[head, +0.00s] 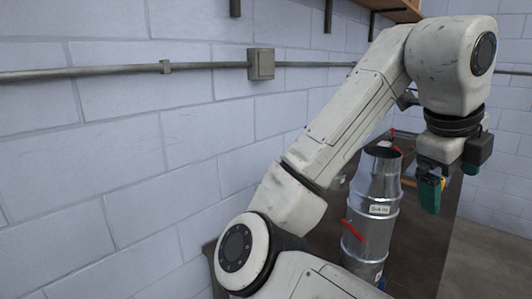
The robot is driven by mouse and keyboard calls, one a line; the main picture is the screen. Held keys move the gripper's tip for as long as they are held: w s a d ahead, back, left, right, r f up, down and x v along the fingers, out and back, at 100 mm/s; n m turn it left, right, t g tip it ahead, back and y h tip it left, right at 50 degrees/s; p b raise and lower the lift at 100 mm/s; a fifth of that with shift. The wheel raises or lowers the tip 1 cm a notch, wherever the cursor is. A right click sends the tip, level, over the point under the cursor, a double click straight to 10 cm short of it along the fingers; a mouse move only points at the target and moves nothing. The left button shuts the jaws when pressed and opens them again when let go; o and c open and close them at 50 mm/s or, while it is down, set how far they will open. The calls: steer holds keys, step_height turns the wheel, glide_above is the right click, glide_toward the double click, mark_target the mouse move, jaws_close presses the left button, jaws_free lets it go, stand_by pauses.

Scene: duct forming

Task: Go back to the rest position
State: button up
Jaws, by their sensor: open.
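My gripper (431,190) shows at the right of the head view, at the end of my white arm, pointing down. Its teal fingers are open and I see nothing between them. It hangs in front of and to the right of a metal duct piece (371,217). The duct stands upright on a dark table, narrows toward its open top, and bears a white label and red clamp handles. My gripper looks apart from the duct. My arm hides part of the table and the duct's lower left side.
The dark table (419,240) stands by a pale block wall (110,180). A grey conduit (110,72) with a junction box (261,64) runs along the wall. A wooden shelf (398,10) is at the top. Bare floor (490,260) lies at the right.

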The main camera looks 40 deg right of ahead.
steer(key=w+f+n+t+h, duration=0.2)
steer(key=w+f+n, duration=0.3)
steer(key=f+n, duration=0.5)
steer(key=w+f+n+t+h, duration=0.15)
steer(key=w+f+n, duration=0.35)
steer(key=f+n, duration=0.55)
steer(key=s+a+f+n+y, duration=0.1)
steer(key=a+f+n, duration=0.3)
steer(key=f, duration=0.3)
steer(key=s+a+f+n+y, duration=0.1)
steer(key=a+f+n+y, duration=0.15)
steer(key=f+n, duration=0.35)
steer(key=s+a+f+n+g+y, duration=0.1)
steer(key=s+a+f+n+y, duration=0.4)
steer(key=s+a+f+n, duration=0.3)
steer(key=s+a+f, duration=0.4)
steer(key=a+f, duration=0.3)
steer(key=shift+s+f+b, duration=0.25)
steer(key=shift+f+b, duration=0.1)
steer(key=shift+g, duration=0.25)
